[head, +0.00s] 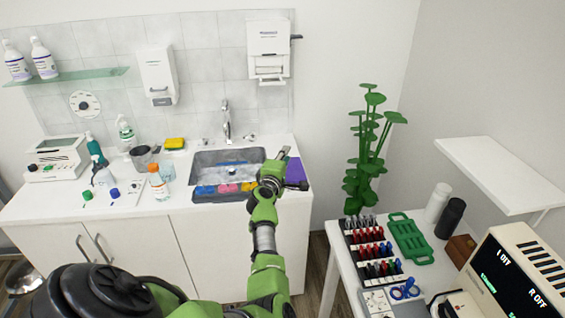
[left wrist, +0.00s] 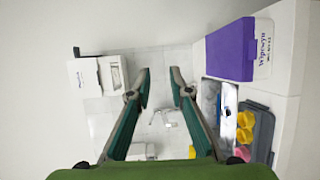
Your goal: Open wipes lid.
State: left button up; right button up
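The wipes box has a purple lid (left wrist: 231,50) and a white side with printed lettering (left wrist: 264,48), at the upper right of the left wrist view. The lid looks shut, flat on the box. In the head view the purple lid (head: 296,168) shows at the counter's right end, partly hidden by my left gripper (head: 288,170). In the left wrist view my left gripper (left wrist: 160,72) has its two fingers apart with nothing between them. The box is to the right of the fingers and apart from them there. My right gripper is not in view.
A sink (head: 228,158) with a tap (head: 226,125) lies left of the box. A grey tray (head: 205,195) with colored items stands before it. Bottles and a yellow sponge (head: 174,143) fill the counter's left. A plant (head: 367,150) and a side table with racks stand right.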

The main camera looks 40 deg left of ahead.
pick_arm(q)
jog(key=shift+v, duration=1.95)
jog(key=shift+w, duration=0.1)
